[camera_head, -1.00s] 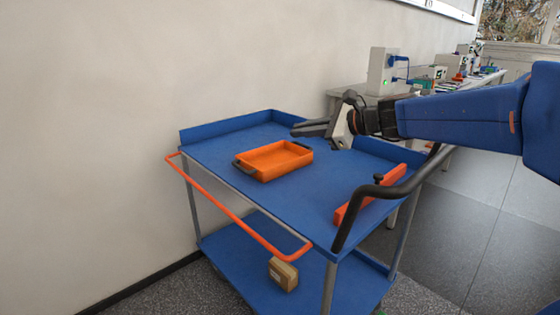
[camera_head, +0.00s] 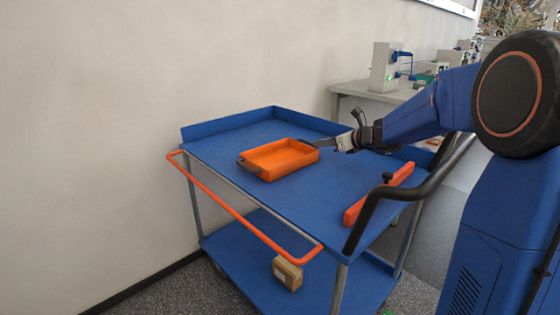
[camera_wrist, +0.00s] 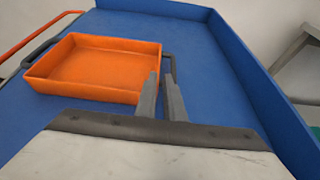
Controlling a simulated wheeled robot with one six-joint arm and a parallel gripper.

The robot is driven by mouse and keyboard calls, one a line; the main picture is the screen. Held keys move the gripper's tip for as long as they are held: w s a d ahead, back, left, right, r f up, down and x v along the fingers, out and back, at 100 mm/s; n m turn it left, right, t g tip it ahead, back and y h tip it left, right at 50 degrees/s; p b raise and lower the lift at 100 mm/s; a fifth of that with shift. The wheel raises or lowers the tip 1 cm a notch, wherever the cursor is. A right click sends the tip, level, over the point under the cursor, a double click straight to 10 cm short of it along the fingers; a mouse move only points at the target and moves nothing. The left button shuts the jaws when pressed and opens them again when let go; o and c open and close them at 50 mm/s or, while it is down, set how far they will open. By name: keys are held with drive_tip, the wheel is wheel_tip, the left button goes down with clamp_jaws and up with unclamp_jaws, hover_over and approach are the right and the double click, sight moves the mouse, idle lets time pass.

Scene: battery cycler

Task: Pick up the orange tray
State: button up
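The orange tray (camera_head: 279,159) lies flat and empty on the blue top shelf of the cart. It has a dark handle at each end; its left handle (camera_head: 245,163) is clear. My gripper (camera_head: 316,143) is at the tray's right end, near the right handle. In the wrist view the orange tray (camera_wrist: 95,70) fills the upper left, and my gripper's two fingers (camera_wrist: 160,92) point at its right end with a narrow gap between them. The right handle (camera_wrist: 168,62) shows just beyond the fingertips. I cannot tell whether the fingers touch it.
The blue cart (camera_head: 215,155) has raised edges at the back and an orange push bar (camera_head: 240,218) at its front left. A small cardboard box (camera_head: 287,272) sits on the lower shelf. A bench with devices (camera_head: 385,68) stands behind.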

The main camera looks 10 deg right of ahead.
sight(302, 144)
drive_tip(key=x, duration=1)
drive_tip(key=shift+w+a, duration=0.2)
drive_tip(key=shift+a, duration=0.1)
clamp_jaws()
idle(1.0)
